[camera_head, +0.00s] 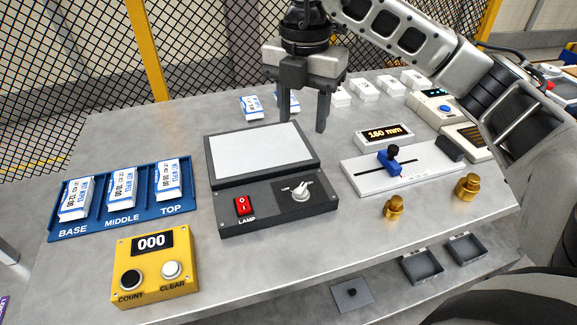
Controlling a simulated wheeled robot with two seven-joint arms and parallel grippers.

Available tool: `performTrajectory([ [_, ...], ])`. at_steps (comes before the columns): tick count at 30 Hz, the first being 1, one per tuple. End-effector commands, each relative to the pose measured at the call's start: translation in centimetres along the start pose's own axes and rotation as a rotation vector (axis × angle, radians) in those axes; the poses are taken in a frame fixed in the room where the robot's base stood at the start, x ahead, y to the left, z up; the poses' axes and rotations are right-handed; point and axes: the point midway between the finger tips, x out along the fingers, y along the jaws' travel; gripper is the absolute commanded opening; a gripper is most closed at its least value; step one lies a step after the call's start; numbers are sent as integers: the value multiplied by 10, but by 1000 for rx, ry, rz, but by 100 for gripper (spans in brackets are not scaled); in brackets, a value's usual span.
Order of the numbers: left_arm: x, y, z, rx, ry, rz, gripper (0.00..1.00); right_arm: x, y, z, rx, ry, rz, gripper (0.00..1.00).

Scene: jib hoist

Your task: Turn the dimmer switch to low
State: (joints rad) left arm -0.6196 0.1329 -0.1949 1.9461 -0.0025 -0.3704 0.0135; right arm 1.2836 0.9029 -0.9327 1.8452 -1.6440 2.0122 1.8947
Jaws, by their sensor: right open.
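The dimmer switch is a pale knob (300,192) on the dark front panel of the lamp box (270,211), with small marks around it that are too small to read. A red rocker switch (242,206) marked LAMP sits to its left on the same panel. The light panel (262,152) behind them is plain pale grey. My right gripper (303,125) is open and empty, fingers pointing down, above the back right part of the light panel and apart from the knob. My left gripper is not in view.
A blue tray (121,226) with white packets stands left, and a yellow counter box (155,263) front left. Right are a slide gauge (404,167), a 160 mm display (384,136) and brass weights (394,207), (467,187). Bare table lies in front of the lamp box.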

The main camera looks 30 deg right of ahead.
Motion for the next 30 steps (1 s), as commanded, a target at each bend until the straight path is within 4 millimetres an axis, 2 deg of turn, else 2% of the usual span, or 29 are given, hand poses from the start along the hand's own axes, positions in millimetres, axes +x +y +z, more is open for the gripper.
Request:
performTrajectory([
  [4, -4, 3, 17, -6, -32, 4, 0, 22, 0, -2, -4, 7, -5, 47],
  [7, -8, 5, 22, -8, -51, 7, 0, 37, 0, -2, -6, 8, -5, 47],
  [17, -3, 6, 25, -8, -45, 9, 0, 104, 0, -3, -5, 10, -3, 47],
  [21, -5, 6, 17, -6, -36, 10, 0, 126, -1, -2, -4, 6, -4, 47],
  [25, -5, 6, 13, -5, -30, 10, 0, 143, 0, -2, -4, 6, -3, 47],
  [30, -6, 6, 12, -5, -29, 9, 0, 153, 0, -2, -5, 4, 0, 47],
])
